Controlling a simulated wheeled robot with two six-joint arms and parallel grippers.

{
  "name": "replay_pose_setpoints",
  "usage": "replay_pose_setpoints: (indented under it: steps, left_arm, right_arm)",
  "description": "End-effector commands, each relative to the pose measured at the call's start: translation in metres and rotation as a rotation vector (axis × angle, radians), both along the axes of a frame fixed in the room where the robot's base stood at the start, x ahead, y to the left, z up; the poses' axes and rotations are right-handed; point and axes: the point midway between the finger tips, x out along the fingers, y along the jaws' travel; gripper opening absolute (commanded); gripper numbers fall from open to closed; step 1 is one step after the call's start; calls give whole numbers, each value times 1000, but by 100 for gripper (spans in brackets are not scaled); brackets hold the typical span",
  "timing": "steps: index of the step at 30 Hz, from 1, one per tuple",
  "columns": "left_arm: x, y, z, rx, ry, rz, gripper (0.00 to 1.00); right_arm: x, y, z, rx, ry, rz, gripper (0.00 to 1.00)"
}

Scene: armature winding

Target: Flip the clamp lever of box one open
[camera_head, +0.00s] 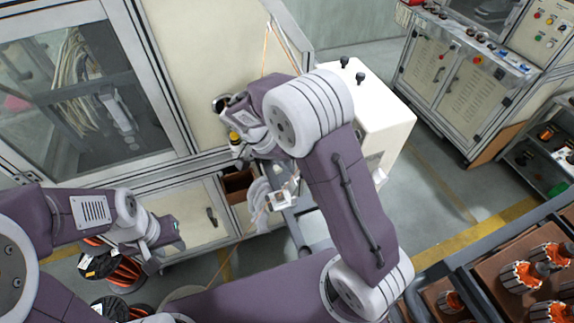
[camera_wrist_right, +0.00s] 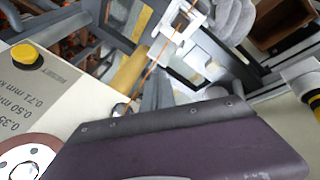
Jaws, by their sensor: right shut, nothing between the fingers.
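The clamp lever of box one cannot be made out for certain in either view. A cream box (camera_head: 392,128) with black knobs on top stands behind my right arm, which hides part of it. In the right wrist view, a cream panel (camera_wrist_right: 50,95) carries wire-size labels and a yellow button (camera_wrist_right: 25,57). My right gripper (camera_head: 243,122) is shut and empty at the cream cabinet front, beside a small yellow-and-black part (camera_head: 235,137). My left gripper (camera_head: 177,235) hangs at the lower left, away from the cabinet's fittings; its fingers are too small to read.
A thin orange wire (camera_wrist_right: 152,65) runs past a white guide piece (camera_wrist_right: 177,20). Wire spools (camera_head: 125,270) stand on the floor at lower left. Armatures (camera_head: 520,277) lie in trays at lower right. A control cabinet (camera_head: 455,75) stands at the back right, with open floor before it.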

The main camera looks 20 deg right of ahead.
Motion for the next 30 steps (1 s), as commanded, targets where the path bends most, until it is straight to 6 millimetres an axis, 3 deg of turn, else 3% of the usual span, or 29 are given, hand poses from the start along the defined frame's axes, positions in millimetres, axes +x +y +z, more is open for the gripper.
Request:
replay_pose_setpoints:
  steps: [8, 21, 30]
  left_arm:
    - [0, 0, -2, 0, 0, 0, 36]
    - [0, 0, -21, 0, 0, 0, 36]
    - [0, 0, -21, 0, 0, 0, 36]
  right_arm:
    - [0, 7, 0, -1, -1, -1, 0]
    - [3, 43, 72, 2, -3, -1, 0]
    - [2, 46, 81, 1, 0, -1, 0]
